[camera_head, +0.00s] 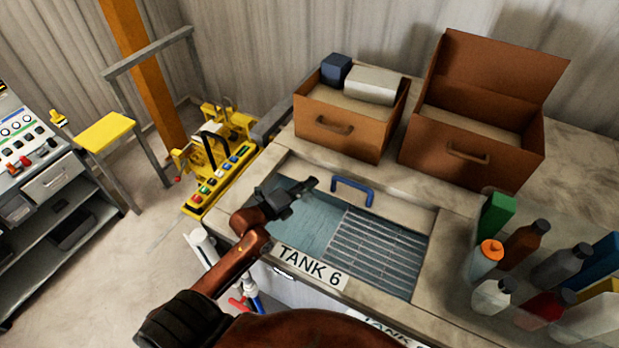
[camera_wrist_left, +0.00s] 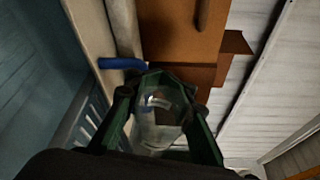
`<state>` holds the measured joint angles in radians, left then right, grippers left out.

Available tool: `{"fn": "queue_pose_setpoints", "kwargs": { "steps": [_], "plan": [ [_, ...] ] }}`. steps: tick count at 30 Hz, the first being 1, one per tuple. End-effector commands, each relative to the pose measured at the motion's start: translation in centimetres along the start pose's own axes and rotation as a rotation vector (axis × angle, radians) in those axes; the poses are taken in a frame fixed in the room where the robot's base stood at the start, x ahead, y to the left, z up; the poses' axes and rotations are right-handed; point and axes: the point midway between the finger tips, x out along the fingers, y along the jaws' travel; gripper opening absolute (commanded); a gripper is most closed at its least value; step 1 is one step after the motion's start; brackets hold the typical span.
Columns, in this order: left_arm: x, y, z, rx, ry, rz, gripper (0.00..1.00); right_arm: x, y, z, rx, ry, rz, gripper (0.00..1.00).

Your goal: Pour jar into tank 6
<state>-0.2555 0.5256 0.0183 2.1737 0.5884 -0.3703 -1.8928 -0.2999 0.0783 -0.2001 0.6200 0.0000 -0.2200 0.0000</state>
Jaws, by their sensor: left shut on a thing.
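Tank 6 (camera_head: 425,240) is a sunken basin in the bench, with bluish liquid at left and a slatted grate at right. Its white label (camera_head: 307,267) reads TANK 6. My left gripper (camera_head: 303,190) is over the left part of the tank in the head view. In the left wrist view it is shut on a clear glass jar (camera_wrist_left: 160,122), which sits between the two green-edged fingers. I cannot make out the jar in the head view, nor how full it is. My right gripper is not in view.
A blue handle (camera_head: 352,188) stands at the tank's back edge. An open brown box (camera_head: 345,134) holding two blocks and a lidded brown box (camera_head: 468,152) stand behind. Several bottles, one orange-capped (camera_head: 487,258), crowd the right. A yellow control panel (camera_head: 222,180) is left of the bench.

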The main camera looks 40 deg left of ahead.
Motion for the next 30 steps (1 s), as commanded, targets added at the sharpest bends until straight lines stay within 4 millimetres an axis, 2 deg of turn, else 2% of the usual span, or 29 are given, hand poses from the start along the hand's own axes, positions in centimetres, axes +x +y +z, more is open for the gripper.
{"fn": "queue_pose_setpoints", "kwargs": {
  "steps": [1,18,30],
  "plan": [
    [0.0,-0.6,0.1,0.058,0.001,0.021,0.0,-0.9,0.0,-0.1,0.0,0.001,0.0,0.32],
    [-0.2,-1.1,0.7,0.727,0.012,0.266,0.0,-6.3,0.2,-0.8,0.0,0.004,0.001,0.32],
    [-0.6,-2.3,2.0,1.033,0.013,0.377,0.0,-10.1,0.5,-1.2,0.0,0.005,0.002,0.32]
  ]
}}
